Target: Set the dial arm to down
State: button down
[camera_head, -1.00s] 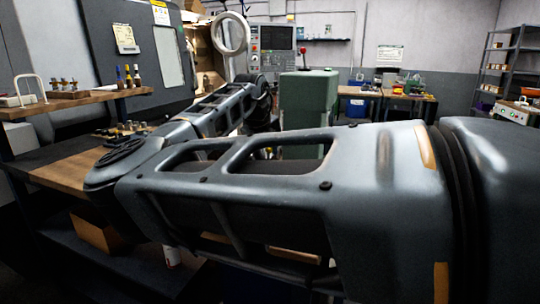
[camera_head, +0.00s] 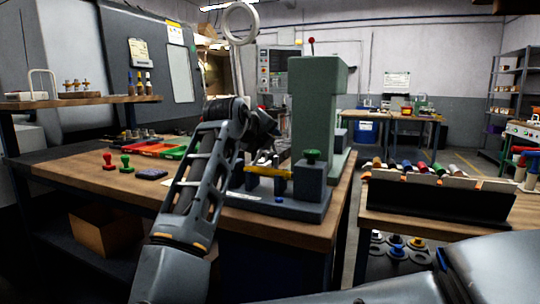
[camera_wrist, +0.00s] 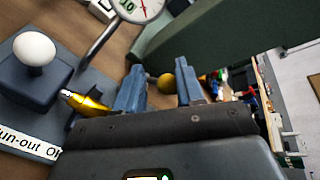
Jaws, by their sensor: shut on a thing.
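In the wrist view a round dial (camera_wrist: 135,6) with a red needle shows at the top edge, cut off by the frame. A thin metal rod (camera_wrist: 98,45) runs down from it towards a blue-grey base. My gripper (camera_wrist: 160,72) has its two blue fingers on either side of a small yellow ball (camera_wrist: 166,84) and is shut on it. What the ball joins to is hidden. In the head view my gripper is low over the bench, left of the green column (camera_head: 312,105), its fingertips too small to make out. A yellow bar (camera_head: 266,172) shows beside it.
A block with a white knob (camera_wrist: 34,49) and a label reading "Run-out Of…" (camera_wrist: 28,143) stand at left in the wrist view. A green knob (camera_head: 312,156) tops a grey block. Red and green trays (camera_head: 160,149) lie on the bench (camera_head: 75,172). A rack (camera_head: 440,195) stands right.

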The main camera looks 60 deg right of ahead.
jog(key=b, duration=0.1)
jog(key=f+h+b, duration=0.1)
jog(key=b, duration=0.1)
jog(key=shift+s+f, duration=0.3)
jog(key=shift+a+h+b, duration=0.15)
jog(key=shift+h+b, duration=0.35)
jog(key=shift+b, duration=0.25)
jog(key=shift+r+b, duration=0.1)
jog(key=shift+b, duration=0.35)
jog(key=c, duration=1.1)
grip_release()
jog(key=o, duration=0.3)
jog(key=shift+r, duration=0.1)
jog(key=shift+o, duration=0.6)
jog(key=shift+w+a+h, duration=0.1)
jog(key=shift+h, duration=0.2)
jog(key=shift+a+r, duration=0.1)
